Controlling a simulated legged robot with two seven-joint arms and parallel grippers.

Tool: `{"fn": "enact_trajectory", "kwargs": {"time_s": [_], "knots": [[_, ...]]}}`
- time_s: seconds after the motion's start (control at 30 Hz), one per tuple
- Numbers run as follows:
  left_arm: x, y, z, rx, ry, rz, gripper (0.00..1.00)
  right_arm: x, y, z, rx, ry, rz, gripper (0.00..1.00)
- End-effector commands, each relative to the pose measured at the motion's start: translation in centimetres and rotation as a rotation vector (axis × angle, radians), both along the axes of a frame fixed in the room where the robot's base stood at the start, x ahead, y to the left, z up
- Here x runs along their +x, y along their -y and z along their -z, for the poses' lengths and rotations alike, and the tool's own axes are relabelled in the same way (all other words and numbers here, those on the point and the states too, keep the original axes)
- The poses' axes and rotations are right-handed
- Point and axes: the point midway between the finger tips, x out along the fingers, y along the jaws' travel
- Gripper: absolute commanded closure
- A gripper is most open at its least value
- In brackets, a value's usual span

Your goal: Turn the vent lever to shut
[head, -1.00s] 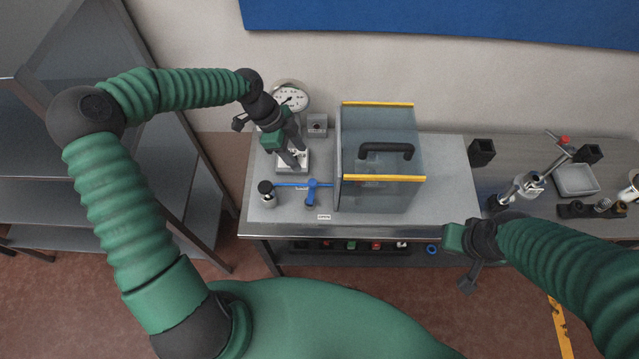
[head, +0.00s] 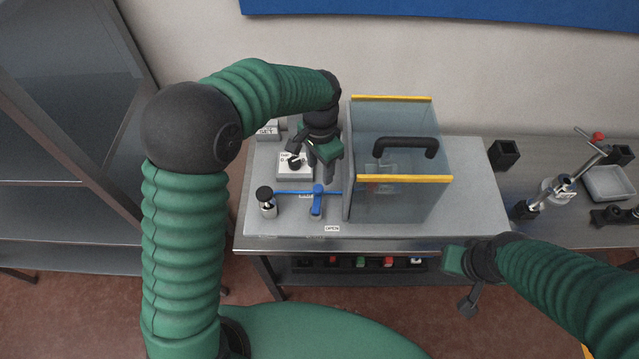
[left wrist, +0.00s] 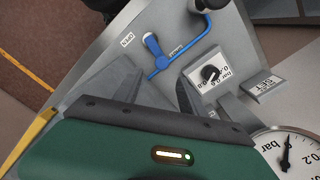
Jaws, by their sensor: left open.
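The blue vent lever (head: 317,203) stands on a thin blue pipe on the grey bench plate, left of the glass box. Its handle points towards the bench's front edge, near a label (head: 332,228). In the left wrist view the lever (left wrist: 153,46) points up beside the label reading OPEN (left wrist: 127,39); a second label (left wrist: 175,52) lies along the pipe. My left gripper (head: 322,172) is open and empty, above and behind the lever, close to the box. Its fingers (left wrist: 163,78) straddle the near side of the pipe in that view. My right gripper (head: 466,282) hangs before the bench; its jaws are unclear.
The glass box (head: 398,200) with yellow edges and a black handle stands right of the lever. A black knob (head: 294,162) on a white plate is behind it, and a black-capped fitting (head: 266,203) is left. The gauge (left wrist: 285,152) shows in the wrist view.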

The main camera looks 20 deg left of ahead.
Motion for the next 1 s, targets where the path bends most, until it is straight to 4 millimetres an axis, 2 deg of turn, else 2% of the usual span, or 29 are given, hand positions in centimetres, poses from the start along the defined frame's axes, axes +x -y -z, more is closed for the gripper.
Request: {"fn": "enact_trajectory", "kwargs": {"time_s": [0.2,0.33,0.5,0.7,1.0], "knots": [[-0.2,-0.1,5.4,0.000,-0.004,0.000,0.52,0.0,0.0,-0.7,0.000,0.000,0.000,1.00],[-0.2,-0.1,7.5,0.000,-0.001,0.001,0.52,0.0,0.0,-0.9,0.000,0.000,0.000,1.00],[-0.1,-0.1,8.5,0.000,0.001,0.002,0.52,0.0,0.0,-1.0,0.000,0.000,0.000,1.00],[-0.1,-0.1,8.6,0.000,0.001,0.002,0.52,0.0,0.0,-1.0,0.000,0.000,0.000,1.00],[-0.1,-0.1,8.5,0.000,0.001,0.001,0.91,0.0,0.0,-1.0,0.000,0.000,0.000,1.00]]}}
